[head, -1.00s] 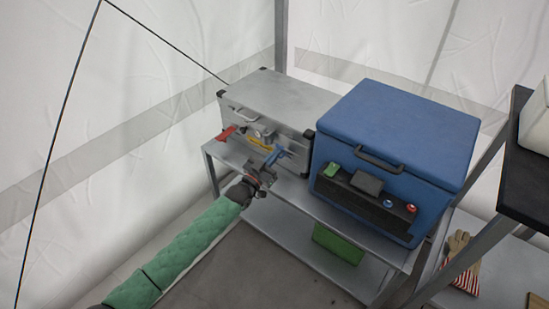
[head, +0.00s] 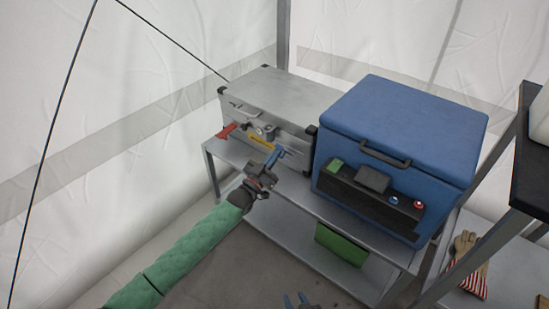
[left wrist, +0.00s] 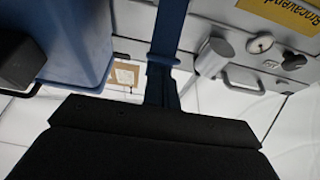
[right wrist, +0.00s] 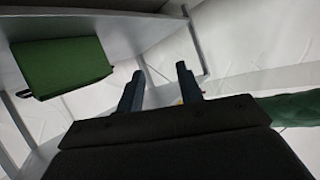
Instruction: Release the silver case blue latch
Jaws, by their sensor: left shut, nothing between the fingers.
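The silver case (head: 282,95) stands on the shelf, lid down, with a yellow label (head: 262,142) on its front. A red latch (head: 226,131) sticks out at the front's left end. My left gripper (head: 273,159) is shut, its blue fingers close to the right part of the case front. The blue latch cannot be clearly told apart from the blue fingers there; whether they touch is unclear. In the left wrist view, the shut fingers (left wrist: 163,80) show beside the case front (left wrist: 230,20). My right gripper (head: 300,301) is open and empty, low in the head view; its fingers also show apart in the right wrist view (right wrist: 158,92).
A blue cooler (head: 400,120) stands close to the case's right. A green box (head: 341,244) lies on the lower shelf. Striped gloves (head: 470,262) and a dark-topped table (head: 530,170) are at the right. The floor before the shelf is clear.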

